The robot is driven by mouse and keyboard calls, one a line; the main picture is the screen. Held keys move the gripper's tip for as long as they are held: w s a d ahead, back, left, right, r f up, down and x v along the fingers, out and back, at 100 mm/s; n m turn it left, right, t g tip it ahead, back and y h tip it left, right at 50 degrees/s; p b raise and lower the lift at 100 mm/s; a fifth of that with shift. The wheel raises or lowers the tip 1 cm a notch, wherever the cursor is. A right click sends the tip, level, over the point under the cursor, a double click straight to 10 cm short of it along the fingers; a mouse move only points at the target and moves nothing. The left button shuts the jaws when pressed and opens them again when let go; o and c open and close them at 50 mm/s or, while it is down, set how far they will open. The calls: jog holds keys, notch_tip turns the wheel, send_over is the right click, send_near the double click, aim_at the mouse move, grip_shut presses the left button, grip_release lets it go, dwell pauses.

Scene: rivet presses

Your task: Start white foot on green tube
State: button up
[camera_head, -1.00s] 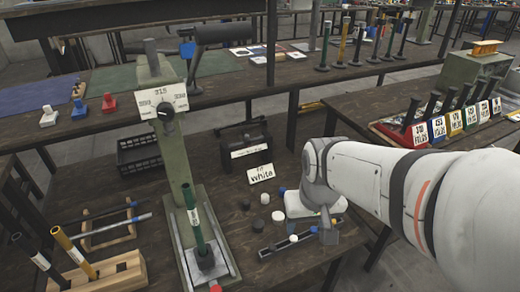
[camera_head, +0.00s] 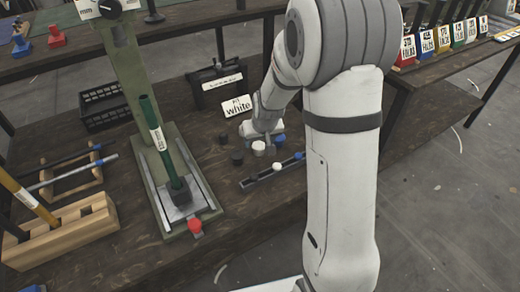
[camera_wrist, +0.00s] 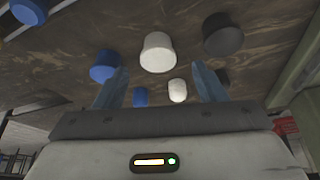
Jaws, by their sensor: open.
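The green tube (camera_head: 158,135) stands upright, slightly tilted in the picture, with its lower end in the dark holder (camera_head: 177,195) of the press. A white foot (camera_head: 259,148) sits on the bench right of the press; it shows large in the wrist view (camera_wrist: 158,52). A smaller-looking white foot (camera_wrist: 178,90) lies behind it in the wrist view. My gripper (camera_wrist: 160,75) is open and empty, low over the bench. Its two fingers appear on either side of the white feet, apart from the larger one. In the head view my wrist partly hides the gripper (camera_head: 262,133).
Dark feet (camera_head: 237,158) and blue feet (camera_wrist: 104,66) flank the white ones closely. A small rail (camera_head: 262,176) with white and blue pieces lies in front. A wooden rack (camera_head: 65,231) is at left.

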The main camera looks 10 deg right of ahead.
aim_at(259, 146)
jog(key=b+x, duration=0.2)
jog(key=x, duration=0.3)
jog(key=shift+s+d+f, duration=0.1)
jog(key=shift+s+f, duration=0.05)
jog(key=shift+c, duration=0.4)
jog(key=c, duration=0.9)
